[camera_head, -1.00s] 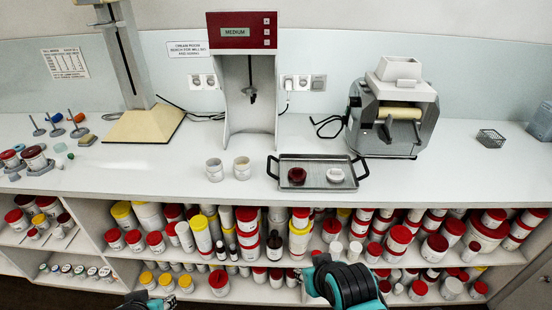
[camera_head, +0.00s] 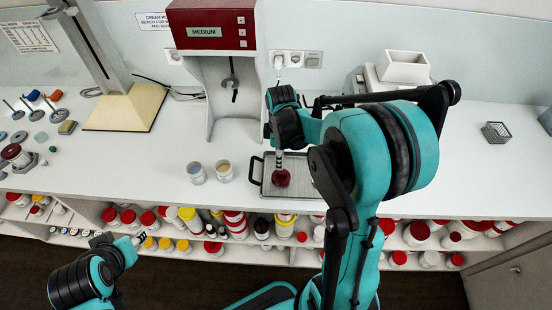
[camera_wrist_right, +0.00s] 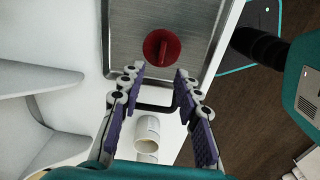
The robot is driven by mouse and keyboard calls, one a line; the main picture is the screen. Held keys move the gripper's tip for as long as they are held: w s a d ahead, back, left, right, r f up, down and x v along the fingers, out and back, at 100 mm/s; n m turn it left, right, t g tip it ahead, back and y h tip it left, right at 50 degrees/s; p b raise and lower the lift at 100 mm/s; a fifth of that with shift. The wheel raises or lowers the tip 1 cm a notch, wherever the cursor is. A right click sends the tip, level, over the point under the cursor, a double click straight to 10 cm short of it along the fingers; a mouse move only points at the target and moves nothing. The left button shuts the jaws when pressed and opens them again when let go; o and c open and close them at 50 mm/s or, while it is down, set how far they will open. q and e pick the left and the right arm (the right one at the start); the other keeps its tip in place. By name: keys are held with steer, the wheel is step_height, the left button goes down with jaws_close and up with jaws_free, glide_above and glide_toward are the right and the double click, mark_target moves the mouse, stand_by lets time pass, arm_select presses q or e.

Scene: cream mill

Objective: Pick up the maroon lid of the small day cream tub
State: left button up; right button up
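The maroon lid (camera_head: 281,178) lies on the metal tray (camera_head: 254,162). In the right wrist view the lid (camera_wrist_right: 162,47) is round with a raised bar across its top, on the bare tray (camera_wrist_right: 190,18). My right gripper (camera_head: 279,160) points down just above the lid. In the wrist view its fingers (camera_wrist_right: 160,72) are spread and empty, with the lid past the tips. Two small open white tubs (camera_head: 196,172) (camera_head: 224,170) stand left of the tray. The white lid is hidden behind my right arm. My left gripper (camera_head: 140,239) is low at the left, away from the bench.
The red-topped MEDIUM machine (camera_head: 212,30) stands behind the tubs. A grey mill with a white hopper (camera_head: 403,66) is partly behind my right arm. Shelves of lidded tubs run below the bench. The bench right of my arm is largely clear.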

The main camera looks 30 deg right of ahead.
mark_target(281, 173)
steer(key=shift+w+d+f, duration=0.1)
steer(key=shift+w+f, duration=0.05)
steer(key=shift+f, duration=0.1)
steer(key=f, duration=0.2)
steer(key=f+b, duration=0.1)
steer(key=f, duration=0.2)
steer(key=f+b, duration=0.1)
steer(key=f, duration=0.1)
steer(key=shift+s+d+f, duration=0.15)
steer(key=shift+s+f, duration=0.05)
steer(key=shift+s, duration=0.15)
jaws_close()
